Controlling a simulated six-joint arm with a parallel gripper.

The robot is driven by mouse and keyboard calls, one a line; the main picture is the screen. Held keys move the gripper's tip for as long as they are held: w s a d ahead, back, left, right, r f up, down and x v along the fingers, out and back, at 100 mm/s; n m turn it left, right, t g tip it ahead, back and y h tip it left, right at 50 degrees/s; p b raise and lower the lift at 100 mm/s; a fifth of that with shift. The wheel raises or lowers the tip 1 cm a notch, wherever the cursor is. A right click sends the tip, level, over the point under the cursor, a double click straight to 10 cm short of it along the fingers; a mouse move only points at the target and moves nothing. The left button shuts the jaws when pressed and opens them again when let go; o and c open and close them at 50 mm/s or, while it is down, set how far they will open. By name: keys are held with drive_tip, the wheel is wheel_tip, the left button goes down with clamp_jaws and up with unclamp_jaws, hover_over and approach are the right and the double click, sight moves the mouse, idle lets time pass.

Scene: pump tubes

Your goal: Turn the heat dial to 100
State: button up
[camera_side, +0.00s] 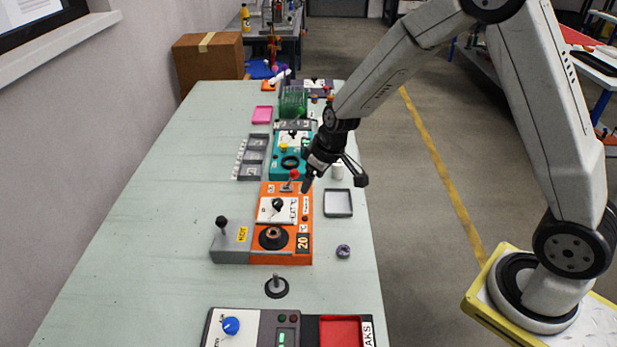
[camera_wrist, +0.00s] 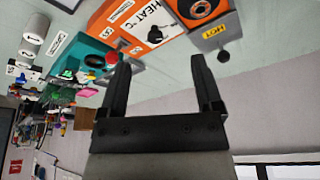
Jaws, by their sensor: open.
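The heat dial (camera_side: 277,206) is a small black knob on a white plate of the orange unit (camera_side: 270,188). The unit's display (camera_side: 303,242) reads 20. My gripper (camera_side: 334,182) is open and empty, above the far end of the orange unit, beyond the dial and apart from it.
A grey box with a black-knobbed lever (camera_side: 221,221) adjoins the orange unit. A teal unit (camera_side: 287,167) stands behind, and a grey tray (camera_side: 338,203) lies right. The table's left side is clear.

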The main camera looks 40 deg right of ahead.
drive_tip(key=n, duration=0.2)
approach(278, 202)
drive_tip(key=shift+d+f+t+y, duration=0.3)
drive_tip(key=shift+f+t, duration=0.1)
drive_tip(key=shift+f, duration=0.3)
drive_tip(key=shift+a+f, duration=0.1)
drive_tip(key=shift+x, duration=3.8)
clamp_jaws()
